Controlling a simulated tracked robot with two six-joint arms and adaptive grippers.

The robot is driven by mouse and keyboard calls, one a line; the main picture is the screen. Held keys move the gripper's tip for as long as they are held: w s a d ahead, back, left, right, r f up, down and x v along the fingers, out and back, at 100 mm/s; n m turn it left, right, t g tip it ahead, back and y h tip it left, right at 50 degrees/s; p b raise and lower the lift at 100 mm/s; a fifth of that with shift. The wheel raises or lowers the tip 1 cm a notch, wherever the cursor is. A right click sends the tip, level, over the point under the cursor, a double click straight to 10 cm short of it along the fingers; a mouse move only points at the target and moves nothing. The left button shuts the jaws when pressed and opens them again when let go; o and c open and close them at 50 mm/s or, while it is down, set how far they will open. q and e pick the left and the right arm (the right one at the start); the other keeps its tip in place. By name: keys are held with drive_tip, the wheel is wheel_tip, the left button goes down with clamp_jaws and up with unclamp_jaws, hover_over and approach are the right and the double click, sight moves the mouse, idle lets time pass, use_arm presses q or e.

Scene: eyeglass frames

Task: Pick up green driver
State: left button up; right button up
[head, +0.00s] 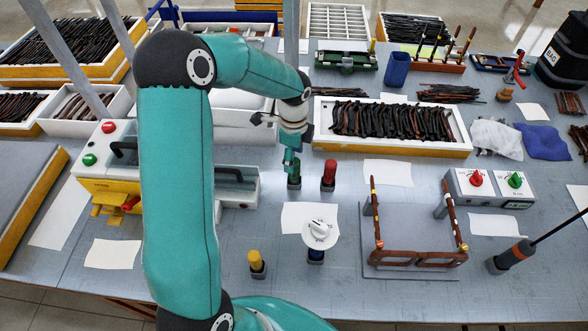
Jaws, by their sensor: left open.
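The green driver (294,182) stands upright on the grey table, just left of the red driver (328,175). My left gripper (290,164) is directly above the green driver, pointing down, with its fingers close to the top of the driver. It is open. Its fingers partly hide the driver's top, and I cannot tell whether they touch it. My right gripper is not in view.
A brown frame fixture (415,258) is at right. A white tray of dark temples (392,145) lies behind.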

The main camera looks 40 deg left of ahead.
sight(294, 178)
use_arm(q)
drive_tip(key=shift+w+a+f+p, duration=0.1)
drive_tip(key=shift+f+p, duration=0.15)
drive_tip(key=shift+f, duration=0.65)
drive_tip(key=shift+w+f+p, duration=0.15)
drive_tip(key=shift+f+p, duration=0.15)
drive_tip(key=shift+f, duration=0.65)
drive_tip(key=shift+w+a+f+p, duration=0.1)
drive_tip(key=shift+f+p, duration=0.15)
drive_tip(key=shift+f, duration=0.65)
clamp_jaws()
